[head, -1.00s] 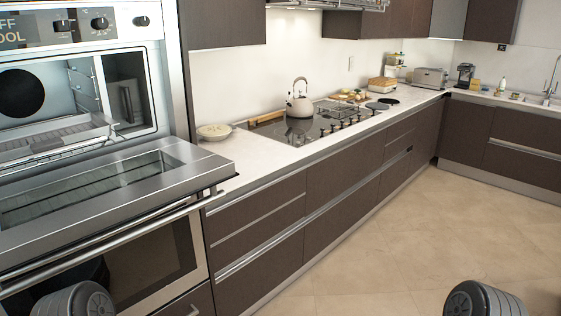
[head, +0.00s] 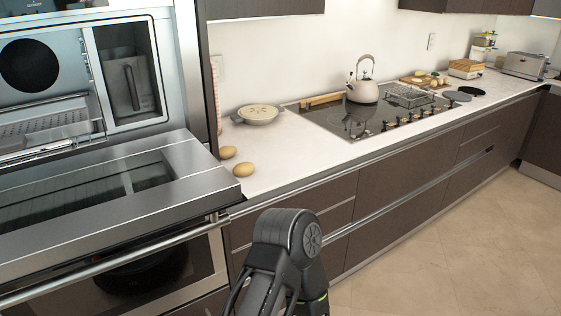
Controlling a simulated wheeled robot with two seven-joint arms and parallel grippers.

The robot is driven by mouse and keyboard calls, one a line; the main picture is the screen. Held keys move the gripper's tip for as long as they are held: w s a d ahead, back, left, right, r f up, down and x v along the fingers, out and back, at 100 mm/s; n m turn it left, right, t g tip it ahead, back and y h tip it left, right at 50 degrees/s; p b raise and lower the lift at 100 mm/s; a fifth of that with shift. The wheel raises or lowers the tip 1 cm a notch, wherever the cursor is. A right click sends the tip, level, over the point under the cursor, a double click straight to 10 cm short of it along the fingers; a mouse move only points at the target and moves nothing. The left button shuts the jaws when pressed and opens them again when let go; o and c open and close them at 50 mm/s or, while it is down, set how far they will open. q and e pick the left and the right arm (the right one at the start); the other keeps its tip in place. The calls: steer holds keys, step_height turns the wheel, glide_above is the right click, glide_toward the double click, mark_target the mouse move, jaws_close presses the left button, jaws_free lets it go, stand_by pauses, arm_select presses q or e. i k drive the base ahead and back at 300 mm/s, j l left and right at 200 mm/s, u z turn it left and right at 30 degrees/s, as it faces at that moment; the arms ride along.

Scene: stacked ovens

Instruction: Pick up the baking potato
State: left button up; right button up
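Two tan oval potatoes lie on the white countertop just right of the open oven door in the head view. The nearer potato (head: 243,170) is close to the counter's front edge, and the other potato (head: 228,152) is a little behind it. The frame does not show which is the baking potato. A dark arm of mine rises from the bottom middle, in front of the drawers and below the potatoes. Neither gripper's fingers can be seen.
The counter right of the potatoes is bare.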

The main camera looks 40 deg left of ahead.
mark_target(243, 169)
steer(key=i+l+u, duration=0.7)
steer(key=i, duration=0.2)
steer(key=i+l+u, duration=0.6)
steer(key=u, duration=0.15)
steer(key=i+l+u, duration=0.2)
steer(key=l+u, duration=0.15)
steer(key=l, duration=0.2)
